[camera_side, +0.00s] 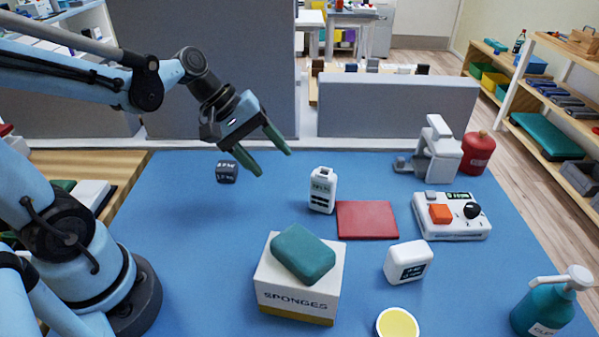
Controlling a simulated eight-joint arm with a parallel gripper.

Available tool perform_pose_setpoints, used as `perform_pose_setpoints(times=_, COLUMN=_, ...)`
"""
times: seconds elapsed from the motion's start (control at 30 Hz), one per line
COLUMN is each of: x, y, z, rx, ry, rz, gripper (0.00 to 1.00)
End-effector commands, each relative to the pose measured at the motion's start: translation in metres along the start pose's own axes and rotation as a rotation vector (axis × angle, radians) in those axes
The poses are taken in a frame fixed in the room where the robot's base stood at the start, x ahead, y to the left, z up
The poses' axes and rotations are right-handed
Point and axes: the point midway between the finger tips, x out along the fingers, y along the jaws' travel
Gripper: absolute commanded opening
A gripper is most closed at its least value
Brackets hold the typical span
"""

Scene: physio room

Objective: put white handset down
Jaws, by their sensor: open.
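The white handset (322,190) stands upright on the blue table (190,270), just left of a flat red mat (367,220). It has a dark panel on its front and a small label. My gripper (274,163) has two green fingers, spread apart with nothing between them. It is above the table, up and to the left of the handset, and apart from it. The exact height of the fingertips above the table is hard to tell.
A control box (450,217), a small white device (408,262) and a pump bottle (545,306) are on the right. The left-middle table is clear.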

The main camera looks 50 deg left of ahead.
Motion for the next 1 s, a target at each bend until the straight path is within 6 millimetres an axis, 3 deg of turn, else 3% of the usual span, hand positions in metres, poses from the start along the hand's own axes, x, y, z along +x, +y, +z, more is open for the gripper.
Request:
perform_pose_setpoints(times=0.2, x=-0.016, y=-0.018, z=0.013, rx=0.589, ry=0.226, rz=-0.141, gripper=0.60)
perform_pose_setpoints(times=0.4, x=-0.029, y=-0.025, z=0.015, rx=0.982, ry=0.355, rz=-0.245, gripper=0.60)
perform_pose_setpoints(times=0.6, x=-0.033, y=-0.025, z=0.014, rx=1.111, ry=0.395, rz=-0.282, gripper=0.60)
perform_pose_setpoints(times=1.0, x=-0.033, y=-0.025, z=0.014, rx=1.110, ry=0.391, rz=-0.283, gripper=0.60)
